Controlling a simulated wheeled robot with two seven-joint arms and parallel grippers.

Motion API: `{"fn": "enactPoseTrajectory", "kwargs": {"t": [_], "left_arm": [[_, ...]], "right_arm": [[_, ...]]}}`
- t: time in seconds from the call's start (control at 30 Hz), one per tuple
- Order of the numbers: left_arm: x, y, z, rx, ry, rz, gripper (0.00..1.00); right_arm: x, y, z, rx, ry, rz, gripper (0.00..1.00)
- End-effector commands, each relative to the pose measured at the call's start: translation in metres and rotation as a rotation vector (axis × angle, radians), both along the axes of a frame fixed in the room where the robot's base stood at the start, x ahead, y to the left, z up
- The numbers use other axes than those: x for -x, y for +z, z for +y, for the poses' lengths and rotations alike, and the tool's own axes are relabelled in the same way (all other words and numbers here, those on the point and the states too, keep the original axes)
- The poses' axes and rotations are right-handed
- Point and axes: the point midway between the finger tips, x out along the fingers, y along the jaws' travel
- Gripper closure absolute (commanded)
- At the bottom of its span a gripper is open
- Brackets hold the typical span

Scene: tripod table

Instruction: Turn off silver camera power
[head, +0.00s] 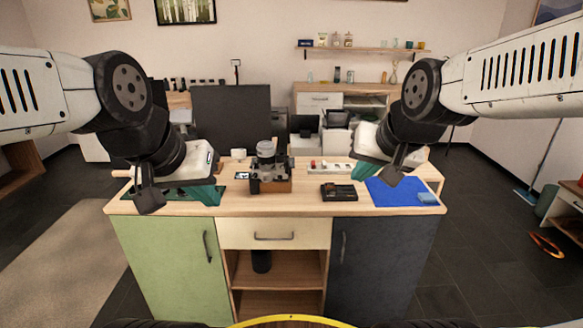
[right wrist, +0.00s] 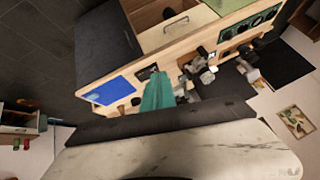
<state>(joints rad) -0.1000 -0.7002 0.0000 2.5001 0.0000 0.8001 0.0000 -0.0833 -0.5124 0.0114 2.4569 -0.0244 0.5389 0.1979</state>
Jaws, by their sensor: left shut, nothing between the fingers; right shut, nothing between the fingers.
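The silver camera (head: 266,151) with black parts stands on a wooden block (head: 278,186) near the middle of the table (head: 235,205) in the head view. Its power control is too small to make out. In the right wrist view the silver camera (right wrist: 199,68) shows small, beyond the fingers. My left gripper (head: 206,194) is shut and empty, left of the camera and apart from it, above a dark green mat.
A blue mat (head: 392,194) and a black tray-like item (head: 338,192) lie right of the camera. A dark green mat (head: 178,193) lies at left. A dark monitor (head: 231,115) rises behind the table. The table front between the camera and black item is clear.

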Motion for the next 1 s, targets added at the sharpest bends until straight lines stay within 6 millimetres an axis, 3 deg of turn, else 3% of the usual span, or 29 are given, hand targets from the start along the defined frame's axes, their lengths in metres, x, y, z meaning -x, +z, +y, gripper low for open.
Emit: {"fn": "enactPoseTrajectory", "kwargs": {"t": [0.03,0.2,0.4,0.5,0.7,0.83,1.0], "left_arm": [[0.000,0.000,0.000,0.000,0.000,0.000,1.00],[0.000,0.000,0.000,0.000,0.000,0.000,1.00],[0.000,0.000,0.000,0.000,0.000,0.000,1.00],[0.000,0.000,0.000,0.000,0.000,0.000,1.00],[0.000,0.000,0.000,0.000,0.000,0.000,1.00],[0.000,0.000,0.000,0.000,0.000,0.000,1.00],[0.000,0.000,0.000,0.000,0.000,0.000,1.00]], "right_arm": [[-0.030,-0.006,0.003,-0.037,-0.053,-0.015,1.00],[-0.132,-0.023,0.014,-0.231,-0.248,-0.135,1.00],[-0.229,-0.062,0.035,-0.534,-0.425,-0.253,1.00],[-0.266,-0.088,0.047,-0.712,-0.493,-0.296,1.00],[-0.311,-0.150,0.069,-1.118,-0.608,-0.343,1.00],[-0.317,-0.191,0.079,-1.388,-0.661,-0.346,1.00],[-0.309,-0.229,0.084,-1.665,-0.698,-0.334,1.00]]}}
